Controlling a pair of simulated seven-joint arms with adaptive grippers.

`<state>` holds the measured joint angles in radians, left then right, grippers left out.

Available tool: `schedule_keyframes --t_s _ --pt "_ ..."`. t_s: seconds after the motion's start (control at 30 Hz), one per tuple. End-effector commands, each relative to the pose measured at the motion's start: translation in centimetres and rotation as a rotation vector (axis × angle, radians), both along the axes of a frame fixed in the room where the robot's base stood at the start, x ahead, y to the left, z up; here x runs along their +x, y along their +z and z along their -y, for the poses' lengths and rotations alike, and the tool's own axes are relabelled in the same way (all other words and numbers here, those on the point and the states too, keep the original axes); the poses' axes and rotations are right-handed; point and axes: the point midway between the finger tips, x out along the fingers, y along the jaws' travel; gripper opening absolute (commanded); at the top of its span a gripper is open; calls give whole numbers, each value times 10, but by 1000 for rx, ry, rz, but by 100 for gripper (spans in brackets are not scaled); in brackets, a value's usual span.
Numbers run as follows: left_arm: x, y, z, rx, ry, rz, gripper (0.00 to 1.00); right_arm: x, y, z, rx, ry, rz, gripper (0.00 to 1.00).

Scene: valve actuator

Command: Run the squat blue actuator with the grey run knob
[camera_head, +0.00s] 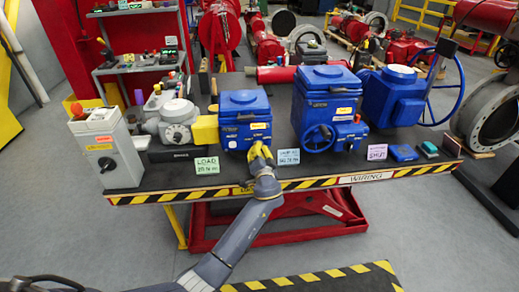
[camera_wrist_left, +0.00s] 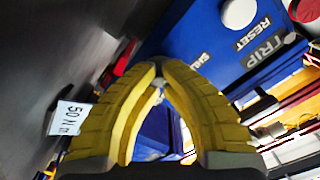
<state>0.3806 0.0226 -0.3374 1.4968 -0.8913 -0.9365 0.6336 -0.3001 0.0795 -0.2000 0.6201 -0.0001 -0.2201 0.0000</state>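Several blue actuators stand on the dark bench. One (camera_head: 243,101) is left of centre, a second (camera_head: 322,90) has a blue handwheel on its front, and a third (camera_head: 391,97) at right has a large side wheel. I cannot tell for sure which is the squat one. My left gripper (camera_head: 260,152) is at the lower front of the left-of-centre actuator. In the left wrist view, its yellow fingers (camera_wrist_left: 158,75) converge with tips together before a blue housing (camera_wrist_left: 210,45) marked TRIP and RESET. No grey run knob can be made out; the fingers hide what lies behind them.
A grey control box (camera_head: 104,148) and a grey actuator (camera_head: 178,122) stand at the bench's left. Small blocks (camera_head: 403,153) lie at right. Floor in front is mostly clear.

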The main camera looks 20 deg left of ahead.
Motion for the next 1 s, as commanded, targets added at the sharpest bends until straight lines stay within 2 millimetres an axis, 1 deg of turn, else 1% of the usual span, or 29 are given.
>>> schedule_keyframes --t_s 0.03,0.27,0.47,0.67,1.0 --pt "1 3 4 -2 -6 6 0 0 0 0 0 0 0 44" --pt "1 5 5 -1 -8 7 0 0 0 0 0 0 0 44" --pt "1 5 6 37 -9 -8 0 0 0 0 0 0 0 44" --pt "2 5 6 150 -8 -57 0 0 0 0 0 0 0 44" --pt "2 5 8 412 -11 -170 0 0 0 0 0 0 0 44"
